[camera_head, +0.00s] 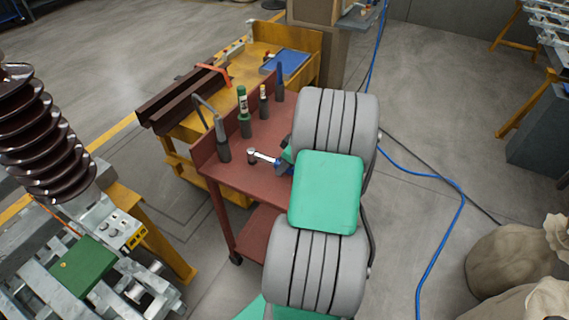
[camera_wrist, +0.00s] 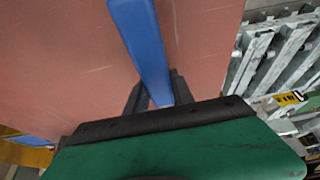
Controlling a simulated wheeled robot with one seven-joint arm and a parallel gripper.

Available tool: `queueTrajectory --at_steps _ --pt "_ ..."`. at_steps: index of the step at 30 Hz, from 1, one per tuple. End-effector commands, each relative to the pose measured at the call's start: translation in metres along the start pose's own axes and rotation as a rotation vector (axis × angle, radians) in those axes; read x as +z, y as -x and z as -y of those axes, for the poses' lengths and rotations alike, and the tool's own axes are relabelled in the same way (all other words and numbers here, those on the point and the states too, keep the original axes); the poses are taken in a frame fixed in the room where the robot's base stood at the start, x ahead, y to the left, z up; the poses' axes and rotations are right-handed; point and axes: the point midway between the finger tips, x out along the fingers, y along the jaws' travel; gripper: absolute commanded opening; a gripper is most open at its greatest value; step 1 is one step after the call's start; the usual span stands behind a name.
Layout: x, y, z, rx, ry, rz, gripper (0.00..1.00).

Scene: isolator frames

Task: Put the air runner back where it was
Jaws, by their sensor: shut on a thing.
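The air runner (camera_head: 264,158) is a tool with a silver-white head and neck and a blue handle. It shows over the left part of the red trolley top (camera_head: 228,178), head to the left. In the wrist view its blue handle (camera_wrist: 141,38) runs up from between the fingers. My gripper (camera_wrist: 158,95) is shut on that handle. In the head view my arm covers most of the gripper and the right part of the trolley. I cannot tell whether the tool touches the trolley top or hangs just above it.
Several upright tools and bottles, including a green bottle (camera_head: 243,112) and a dark holder (camera_head: 222,145), stand along the trolley's back edge. A yellow bench (camera_head: 190,125) with brown beams stands behind. A brown insulator (camera_head: 45,135) is at left. A blue hose (camera_head: 462,195) lies on the floor.

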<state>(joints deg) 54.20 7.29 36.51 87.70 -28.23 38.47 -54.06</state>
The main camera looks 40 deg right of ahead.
Motion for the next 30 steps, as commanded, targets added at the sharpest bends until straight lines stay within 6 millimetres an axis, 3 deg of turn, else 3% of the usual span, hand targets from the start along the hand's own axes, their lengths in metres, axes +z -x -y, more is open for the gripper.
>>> queueTrajectory --at_steps 9,10,17,25,30 --pt "0.0 -0.002 -0.002 0.007 0.004 -0.003 0.0" --pt "0.001 -0.002 -0.001 0.003 0.002 -0.001 0.31" --pt "0.0 -0.002 -0.001 0.003 0.002 -0.001 0.49" --pt "-0.001 0.0 -0.001 0.003 0.002 -0.002 0.51" --pt "-0.001 0.021 -0.002 0.008 0.002 -0.003 0.51"
